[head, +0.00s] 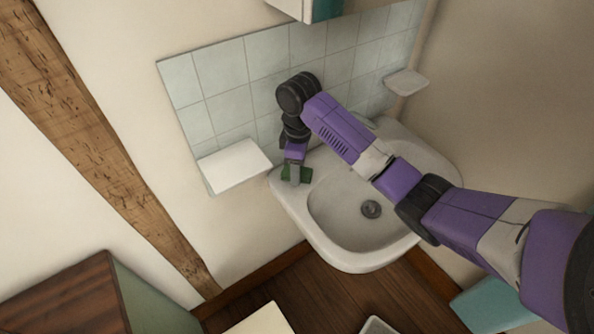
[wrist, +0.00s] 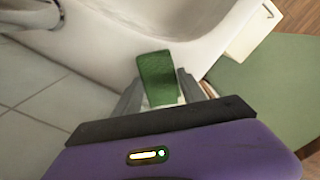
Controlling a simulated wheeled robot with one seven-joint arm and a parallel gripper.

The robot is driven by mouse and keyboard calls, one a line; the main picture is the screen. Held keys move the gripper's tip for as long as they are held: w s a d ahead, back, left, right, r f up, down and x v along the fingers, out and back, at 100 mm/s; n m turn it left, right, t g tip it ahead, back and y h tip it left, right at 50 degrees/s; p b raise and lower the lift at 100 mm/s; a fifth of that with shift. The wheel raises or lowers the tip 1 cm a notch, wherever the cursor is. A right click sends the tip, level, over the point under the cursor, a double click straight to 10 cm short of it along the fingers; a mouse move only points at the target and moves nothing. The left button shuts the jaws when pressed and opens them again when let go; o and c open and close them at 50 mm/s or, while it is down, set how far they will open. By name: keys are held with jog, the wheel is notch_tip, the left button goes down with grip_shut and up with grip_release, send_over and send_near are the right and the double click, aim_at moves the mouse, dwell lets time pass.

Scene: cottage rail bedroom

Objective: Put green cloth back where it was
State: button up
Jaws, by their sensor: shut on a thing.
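A small green cloth (head: 289,174) is at the left rim of the white sink (head: 330,240) in the head view. My gripper (head: 296,178) is shut on it, pointing down at the sink's left back corner. In the wrist view the cloth (wrist: 157,78) sticks out between the two grey fingers of my gripper (wrist: 160,90), with the sink's rim (wrist: 195,55) just beyond it. I cannot tell whether the cloth touches the rim.
A white shelf (head: 235,165) is on the tiled wall left of the sink, close to my gripper. A small soap ledge (head: 406,82) is at the right. A cabinet (head: 315,8) hangs above. A brown-topped green cupboard (head: 70,300) stands lower left.

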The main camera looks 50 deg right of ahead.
jog(key=shift+w+f, duration=0.2)
jog(key=shift+f, duration=0.65)
jog(key=shift+f, duration=0.1)
jog(key=o, duration=1.2)
notch_tip(320, 180, up, 12)
jog(key=shift+d+r+p, duration=0.1)
jog(key=shift+r+p, duration=0.05)
jog(key=shift+p, duration=1.1)
